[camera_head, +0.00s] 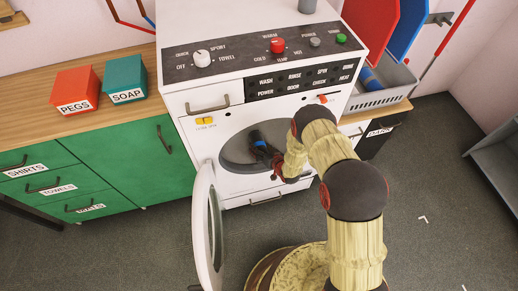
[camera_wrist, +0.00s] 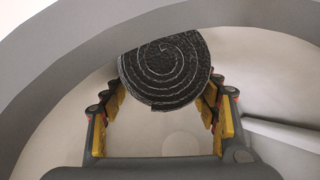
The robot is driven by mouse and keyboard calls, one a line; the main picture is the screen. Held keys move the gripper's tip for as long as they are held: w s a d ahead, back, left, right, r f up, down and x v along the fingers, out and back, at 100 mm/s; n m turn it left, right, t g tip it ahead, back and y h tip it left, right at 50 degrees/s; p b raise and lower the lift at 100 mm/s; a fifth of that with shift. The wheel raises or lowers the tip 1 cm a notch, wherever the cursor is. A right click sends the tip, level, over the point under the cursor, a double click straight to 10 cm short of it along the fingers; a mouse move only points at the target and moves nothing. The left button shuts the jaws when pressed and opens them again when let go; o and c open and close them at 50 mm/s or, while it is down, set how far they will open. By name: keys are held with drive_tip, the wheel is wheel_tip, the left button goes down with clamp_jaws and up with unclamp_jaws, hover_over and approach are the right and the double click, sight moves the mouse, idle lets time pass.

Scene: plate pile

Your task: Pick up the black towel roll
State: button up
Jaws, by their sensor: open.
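The black towel roll (camera_wrist: 165,68) shows end-on in the wrist view, with a pale spiral on its round face. It lies inside the drum of the white washing machine (camera_head: 205,100), whose round door (camera_head: 207,228) stands open. My gripper (camera_wrist: 165,95) is open, with one yellow-padded finger at each side of the roll's lower part. I cannot tell whether the pads touch it. In the head view my gripper (camera_head: 264,148) reaches into the drum opening, and the roll cannot be clearly told apart there.
The drum's rim (camera_wrist: 60,50) arches closely over my gripper. A wooden counter (camera_head: 40,100) at left bears a red PEGS box (camera_head: 76,90) and a teal SOAP box (camera_head: 125,78). A grey basket (camera_head: 375,98) stands at right. Grey floor in front is largely clear.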

drive_tip(key=shift+c, duration=0.5)
drive_tip(key=c, duration=0.9)
drive_tip(key=shift+c, duration=0.3)
drive_tip(key=shift+r, duration=0.15)
